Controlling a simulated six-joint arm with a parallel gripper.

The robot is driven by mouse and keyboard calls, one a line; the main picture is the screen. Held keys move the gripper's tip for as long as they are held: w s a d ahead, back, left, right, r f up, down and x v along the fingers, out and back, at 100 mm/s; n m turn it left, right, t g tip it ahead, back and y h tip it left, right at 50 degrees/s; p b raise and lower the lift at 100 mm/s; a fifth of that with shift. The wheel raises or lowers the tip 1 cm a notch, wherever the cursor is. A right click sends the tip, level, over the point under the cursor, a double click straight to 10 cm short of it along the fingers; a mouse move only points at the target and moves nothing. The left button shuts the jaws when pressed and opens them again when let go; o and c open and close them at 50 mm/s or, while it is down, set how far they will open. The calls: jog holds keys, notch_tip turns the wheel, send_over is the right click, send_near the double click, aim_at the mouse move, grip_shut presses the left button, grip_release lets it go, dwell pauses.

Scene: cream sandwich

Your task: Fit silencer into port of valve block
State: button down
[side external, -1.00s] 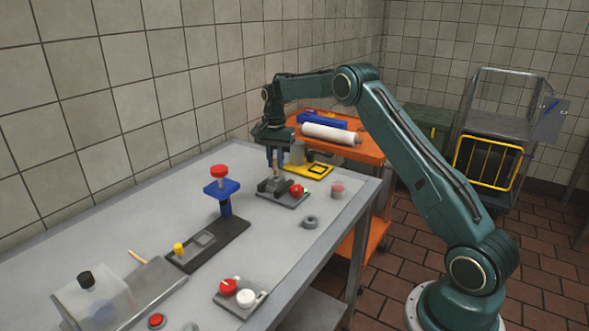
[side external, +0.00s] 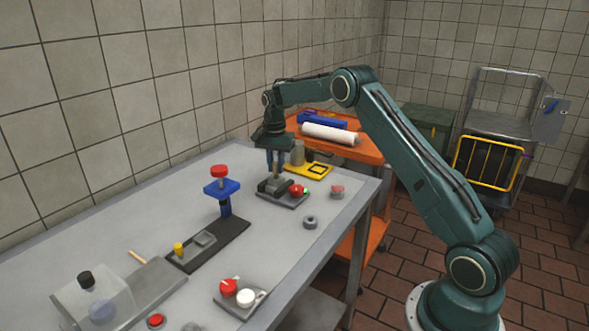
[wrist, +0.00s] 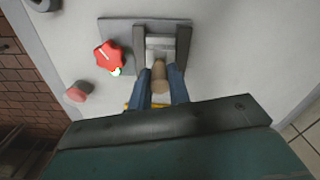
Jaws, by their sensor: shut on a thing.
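My gripper (wrist: 161,91) is shut on the silencer, with one blue finger on each side. The silencer (wrist: 160,75) is a small tan-brown cylinder in the wrist view; in the side view the fingers and block hide it. The grey valve block (wrist: 160,46) stands on a dark plate, directly by the silencer's far end. In the side view my gripper (side external: 276,163) is just above the valve block (side external: 272,185). I cannot tell whether the silencer's end is inside the port or only against the block.
A red knob (wrist: 110,57) sits on the same plate, left of the block in the wrist view. A red-topped button (side external: 337,191) and a grey ring (side external: 310,221) lie nearby. A blue-and-red stand (side external: 222,188) is further left. The bare table (side external: 270,235) has free room in front.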

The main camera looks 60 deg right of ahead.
aim_at(275, 162)
jog(key=shift+f, duration=0.85)
jog(key=c, duration=1.2)
grip_release()
jog(key=shift+c, duration=0.2)
jog(key=shift+r, duration=0.1)
notch_tip(275, 162, up, 14)
jog(key=shift+f, duration=0.25)
jog(key=shift+r, duration=0.1)
